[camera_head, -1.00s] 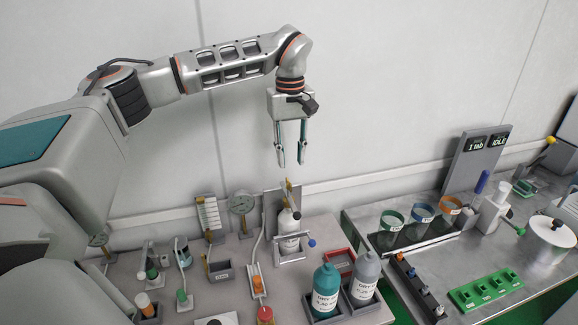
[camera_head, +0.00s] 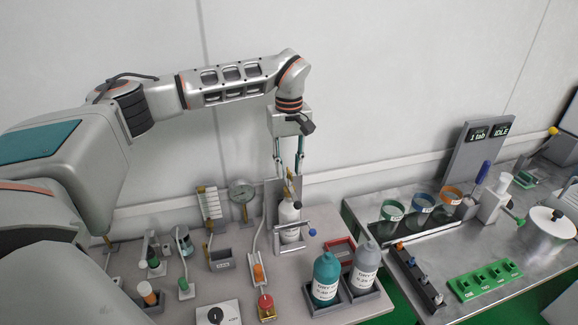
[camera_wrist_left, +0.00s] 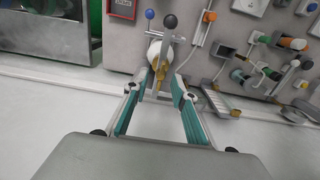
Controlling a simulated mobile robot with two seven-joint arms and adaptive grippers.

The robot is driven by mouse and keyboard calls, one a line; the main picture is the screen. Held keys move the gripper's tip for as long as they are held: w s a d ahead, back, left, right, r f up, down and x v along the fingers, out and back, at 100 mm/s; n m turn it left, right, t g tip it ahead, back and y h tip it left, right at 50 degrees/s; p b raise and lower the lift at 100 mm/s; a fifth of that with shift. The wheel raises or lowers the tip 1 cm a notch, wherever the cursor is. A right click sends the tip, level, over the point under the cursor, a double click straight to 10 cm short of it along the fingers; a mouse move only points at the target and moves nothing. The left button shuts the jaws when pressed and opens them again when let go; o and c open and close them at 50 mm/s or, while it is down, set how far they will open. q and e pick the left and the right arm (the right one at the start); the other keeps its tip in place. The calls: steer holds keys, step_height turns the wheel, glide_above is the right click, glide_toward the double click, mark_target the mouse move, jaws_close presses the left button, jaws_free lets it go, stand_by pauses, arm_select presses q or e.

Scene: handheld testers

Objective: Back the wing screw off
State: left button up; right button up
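The brass-coloured wing screw (camera_wrist_left: 160,70) shows between my left fingers in the left wrist view. In the head view it is a small brass piece (camera_head: 290,179) at the top of a metal stand, above a white bottle (camera_head: 288,218). My left gripper (camera_head: 288,172) points straight down over it. In the wrist view its two teal fingers are apart, one on each side of the screw, with gaps visible. Whether a fingertip touches it cannot be told. The lower part of the screw is hidden. My right gripper is not in view.
A round gauge (camera_head: 242,191) and a ribbed rack (camera_head: 210,204) stand left of the stand. A blue-knobbed lever (camera_head: 312,232) sticks out at its right. Teal (camera_head: 326,278) and grey (camera_head: 363,268) bottles stand in front. The wall is close behind.

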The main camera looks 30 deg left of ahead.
arm_select(q)
jaws_close()
